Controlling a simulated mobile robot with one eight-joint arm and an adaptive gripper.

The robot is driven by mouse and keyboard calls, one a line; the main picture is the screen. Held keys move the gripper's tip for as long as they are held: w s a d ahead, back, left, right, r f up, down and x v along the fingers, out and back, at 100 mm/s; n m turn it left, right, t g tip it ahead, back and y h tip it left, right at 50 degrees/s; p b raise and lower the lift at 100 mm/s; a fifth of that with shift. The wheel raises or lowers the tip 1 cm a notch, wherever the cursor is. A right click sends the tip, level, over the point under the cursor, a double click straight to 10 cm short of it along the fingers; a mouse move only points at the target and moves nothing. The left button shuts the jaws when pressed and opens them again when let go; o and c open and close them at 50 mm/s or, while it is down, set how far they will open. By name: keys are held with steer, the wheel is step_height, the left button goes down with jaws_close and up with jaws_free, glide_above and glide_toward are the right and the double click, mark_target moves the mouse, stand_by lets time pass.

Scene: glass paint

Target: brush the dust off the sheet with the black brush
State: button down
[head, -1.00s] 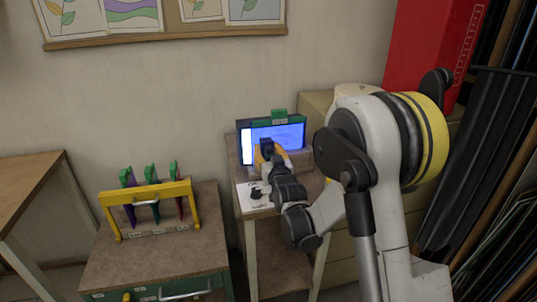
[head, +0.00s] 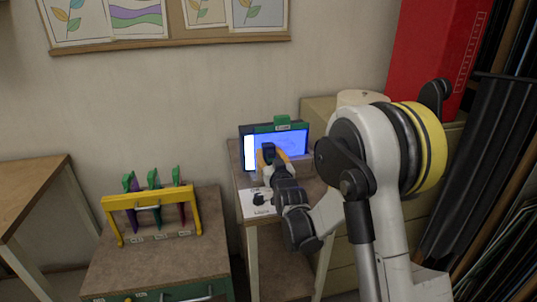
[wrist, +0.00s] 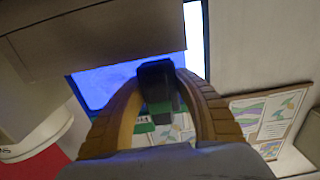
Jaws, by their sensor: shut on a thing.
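The sheet (head: 286,142) is a blue, lit pane standing upright in a dark frame on a small stand, with a green clip (head: 286,124) at its top. A bright white strip (head: 250,153) shows at its left side. My gripper (head: 271,158) is in front of the pane's lower left part. In the wrist view the yellow-brown fingers are shut on the black brush (wrist: 158,85), whose end points towards the blue pane (wrist: 112,78). A faint pale smudge shows on the blue. I cannot tell whether the bristles touch the pane.
A white card (head: 258,203) with dark shapes lies on the stand below my gripper. A yellow rack (head: 150,192) with several green-topped tools stands on a brown-topped cabinet at left. A beige cabinet and a red panel (head: 432,50) are close on the right.

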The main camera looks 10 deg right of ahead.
mark_target(272, 157)
steer(key=shift+w, duration=0.9)
steer(key=shift+r, duration=0.1)
steer(key=shift+r+p, duration=0.3)
steer(key=shift+r, duration=0.2)
steer(key=shift+s+b, duration=0.3)
steer(key=shift+s, duration=2.65)
steer(key=shift+s, duration=0.1)
steer(key=shift+s, duration=1.45)
